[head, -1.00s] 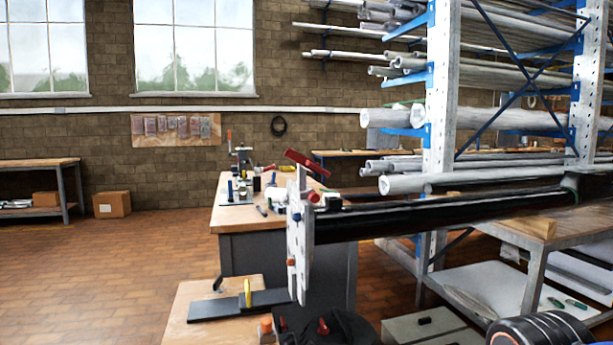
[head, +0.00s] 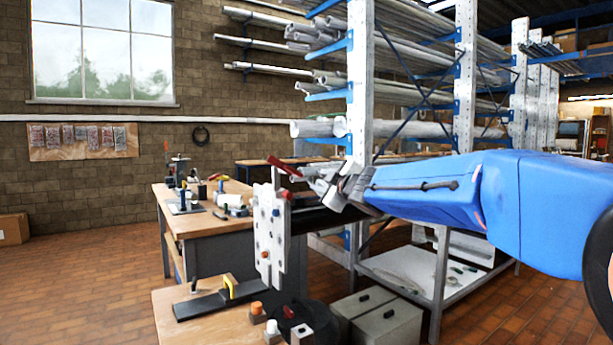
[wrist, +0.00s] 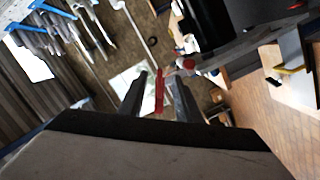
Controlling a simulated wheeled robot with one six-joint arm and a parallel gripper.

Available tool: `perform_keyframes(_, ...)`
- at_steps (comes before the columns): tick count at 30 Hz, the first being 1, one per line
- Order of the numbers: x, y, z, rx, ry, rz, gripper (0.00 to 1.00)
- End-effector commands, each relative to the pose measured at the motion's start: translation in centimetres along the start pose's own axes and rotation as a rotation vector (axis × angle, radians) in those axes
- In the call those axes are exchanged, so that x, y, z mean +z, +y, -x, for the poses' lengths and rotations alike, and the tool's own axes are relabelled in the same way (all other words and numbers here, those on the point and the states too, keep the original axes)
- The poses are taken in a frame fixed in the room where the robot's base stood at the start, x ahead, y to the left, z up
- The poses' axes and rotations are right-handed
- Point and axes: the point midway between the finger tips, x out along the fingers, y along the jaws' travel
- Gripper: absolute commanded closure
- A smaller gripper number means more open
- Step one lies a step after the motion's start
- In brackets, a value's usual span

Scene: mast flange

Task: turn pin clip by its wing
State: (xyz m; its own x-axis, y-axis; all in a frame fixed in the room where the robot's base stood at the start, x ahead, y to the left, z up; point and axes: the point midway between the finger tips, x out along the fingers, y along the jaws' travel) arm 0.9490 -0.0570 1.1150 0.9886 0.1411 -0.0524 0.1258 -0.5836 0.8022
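The pin clip's red wing (head: 283,165) is a flat bar at the top of the pale, perforated flange plate (head: 268,240), sloping down to the right in the head view. My gripper (head: 308,176) reaches in from the right, its tips close to the wing's right end. In the wrist view the wing (wrist: 159,91) stands between the two dark fingers of my gripper (wrist: 158,95). The fingers are apart, with a visible gap on each side of the wing. The clip's body and pin are not clear in either view.
A black mast (head: 322,218) runs right behind the plate, under my arm. A low wooden table (head: 172,300) with a dark bar and yellow handle stands below left. A workbench (head: 190,222) with tools stands behind. A pipe rack (head: 361,90) rises behind my gripper.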

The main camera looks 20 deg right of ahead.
Motion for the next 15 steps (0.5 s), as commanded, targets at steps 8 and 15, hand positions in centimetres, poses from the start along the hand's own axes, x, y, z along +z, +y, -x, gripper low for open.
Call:
perform_keyframes(8,-3.2,-0.1,-4.3,-0.046,0.161,0.129,0.69)
perform_keyframes(15,-3.7,-0.2,-5.4,-0.050,0.176,0.138,0.69)
